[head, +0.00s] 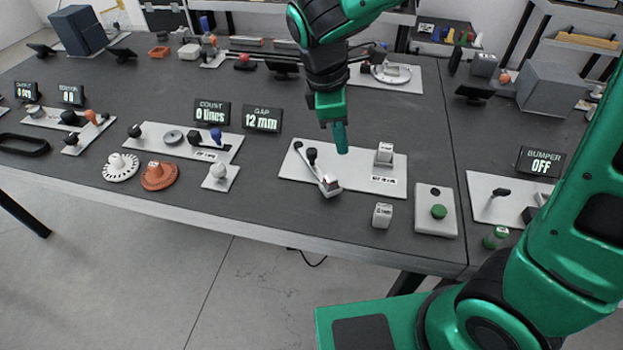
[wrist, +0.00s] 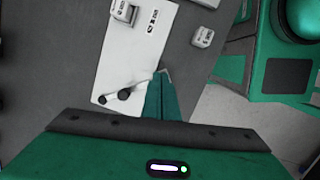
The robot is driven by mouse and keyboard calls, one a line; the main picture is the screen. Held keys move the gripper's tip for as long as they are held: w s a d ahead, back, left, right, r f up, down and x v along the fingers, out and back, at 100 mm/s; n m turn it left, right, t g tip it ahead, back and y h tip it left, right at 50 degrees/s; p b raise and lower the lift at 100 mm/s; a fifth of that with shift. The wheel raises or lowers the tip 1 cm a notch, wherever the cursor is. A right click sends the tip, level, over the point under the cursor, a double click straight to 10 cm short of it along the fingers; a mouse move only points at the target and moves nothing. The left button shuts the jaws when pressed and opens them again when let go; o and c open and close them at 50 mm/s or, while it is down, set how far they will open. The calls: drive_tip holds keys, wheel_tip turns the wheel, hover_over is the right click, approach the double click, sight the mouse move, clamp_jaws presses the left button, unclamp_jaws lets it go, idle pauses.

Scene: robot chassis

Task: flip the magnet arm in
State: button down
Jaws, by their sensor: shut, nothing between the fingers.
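The magnet arm (head: 322,174) is a thin pale bar on a white base plate (head: 360,178). It runs from a dark pivot knob to a shiny metal block (head: 331,186) over the plate's front edge. A white block (head: 384,154) stands on the right part of the plate. My gripper (head: 341,148) points down, shut and empty, above the plate behind the metal block. In the wrist view the closed fingers (wrist: 162,76) overlap the arm's far end and hide most of its block; whether they touch cannot be told. The black knobs (wrist: 117,97) show left of the fingers.
A display (head: 262,118) reads GAP 12 mm. A loose white block (head: 382,215) and a green-button plate (head: 436,211) stand right and in front.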

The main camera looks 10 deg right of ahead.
drive_tip(key=s+a+f+n, duration=0.1)
drive_tip(key=a+n, duration=0.4)
drive_tip(key=a, duration=0.7)
drive_tip(key=shift+s+f+n+t, duration=0.3)
drive_tip(key=shift+s+f+n, duration=0.1)
drive_tip(key=shift+f, duration=0.45)
drive_tip(key=shift+f, duration=0.1)
drive_tip(key=x, duration=1)
drive_tip(key=shift+d+f, duration=0.1)
drive_tip(key=shift+w+d+r, duration=0.1)
drive_tip(key=shift+w+d, duration=0.1)
drive_tip(key=shift+d, duration=0.35)
drive_tip(key=shift+w+d+r, duration=0.1)
drive_tip(key=shift+w+d, duration=0.1)
drive_tip(key=shift+d, duration=0.4)
drive_tip(key=shift+w+d, duration=0.25)
drive_tip(key=shift+d, duration=0.4)
